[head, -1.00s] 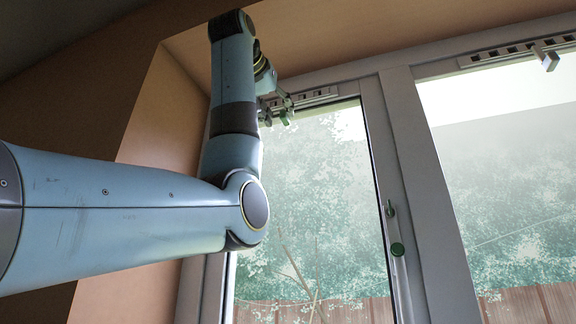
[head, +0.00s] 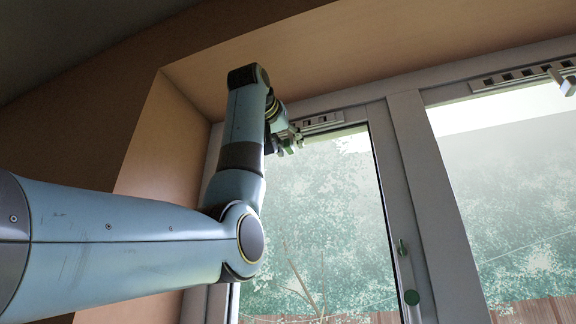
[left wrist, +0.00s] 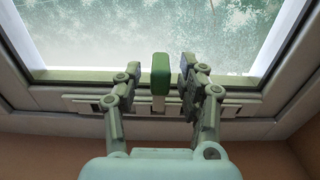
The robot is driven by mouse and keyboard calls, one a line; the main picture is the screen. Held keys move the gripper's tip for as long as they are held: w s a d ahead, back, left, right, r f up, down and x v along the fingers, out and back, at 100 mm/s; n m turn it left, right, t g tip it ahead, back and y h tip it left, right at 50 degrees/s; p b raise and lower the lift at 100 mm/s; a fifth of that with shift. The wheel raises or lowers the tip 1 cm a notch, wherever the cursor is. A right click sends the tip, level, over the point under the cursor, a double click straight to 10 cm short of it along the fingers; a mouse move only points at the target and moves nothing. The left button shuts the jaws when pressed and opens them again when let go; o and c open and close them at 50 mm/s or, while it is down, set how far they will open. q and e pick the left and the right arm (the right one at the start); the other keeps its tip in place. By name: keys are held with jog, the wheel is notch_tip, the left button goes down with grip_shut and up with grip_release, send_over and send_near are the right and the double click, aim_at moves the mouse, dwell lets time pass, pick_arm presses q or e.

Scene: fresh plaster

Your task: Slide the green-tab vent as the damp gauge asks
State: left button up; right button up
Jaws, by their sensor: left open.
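The green tab (left wrist: 160,75) stands up from the vent strip (left wrist: 231,109) in the left wrist view. My left gripper (left wrist: 160,74) is open, with one finger on each side of the tab. A gap shows on both sides, narrower on the right. In the head view, my left gripper (head: 291,147) is at the left window's top edge, by the slotted vent (head: 322,122), and hides its left part. Dark slots show at the vent's visible end. I cannot make out a damp gauge. My right gripper is not in view.
A second slotted vent with a pale tab (head: 568,86) is above the right pane. A green-knobbed window handle (head: 411,297) is on the middle frame. The tan reveal wall (head: 165,140) is close left of my arm. The ceiling of the reveal is just above the gripper.

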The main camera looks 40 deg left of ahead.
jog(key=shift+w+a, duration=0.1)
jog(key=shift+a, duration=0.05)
pick_arm(q)
jog(key=shift+c, duration=0.8)
grip_shut()
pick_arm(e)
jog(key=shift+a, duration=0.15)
